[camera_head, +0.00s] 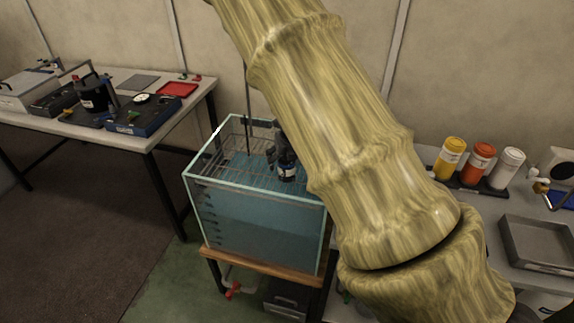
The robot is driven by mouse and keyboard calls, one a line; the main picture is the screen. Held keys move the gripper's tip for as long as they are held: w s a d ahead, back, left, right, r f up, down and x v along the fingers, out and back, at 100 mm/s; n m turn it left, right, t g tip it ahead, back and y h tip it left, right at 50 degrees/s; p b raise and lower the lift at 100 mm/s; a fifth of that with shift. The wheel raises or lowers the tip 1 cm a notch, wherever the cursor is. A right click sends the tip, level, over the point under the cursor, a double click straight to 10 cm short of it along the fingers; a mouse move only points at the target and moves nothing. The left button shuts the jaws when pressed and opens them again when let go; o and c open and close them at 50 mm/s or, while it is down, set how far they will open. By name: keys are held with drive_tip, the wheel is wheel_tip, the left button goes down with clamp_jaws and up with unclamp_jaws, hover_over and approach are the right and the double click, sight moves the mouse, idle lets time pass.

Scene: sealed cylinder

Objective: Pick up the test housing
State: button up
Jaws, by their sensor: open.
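No part is marked as the test housing. A dark cylinder with a pale label (287,170) stands in the glass water tank (262,228), at its right side, with dark fittings above it. A black cylinder with a white label (94,99) stands on the left table. I cannot tell for sure which one is the test housing. My arm, with a bamboo-like surface, crosses the view from top centre to bottom right and hides part of the tank's right side. My gripper is not in view.
The tank sits on a wooden-topped stand with a red valve (233,290) below. The left table (145,138) also bears a red tray (177,90) and instruments. The right bench holds yellow, orange and white bottles (482,160) and a grey metal tray (540,240).

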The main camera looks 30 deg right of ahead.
drive_tip(key=shift+w+f, duration=0.1)
drive_tip(key=shift+f, duration=0.3)
drive_tip(key=c, duration=1.3)
drive_tip(key=shift+c, duration=0.7)
drive_tip(key=shift+w+r, duration=0.1)
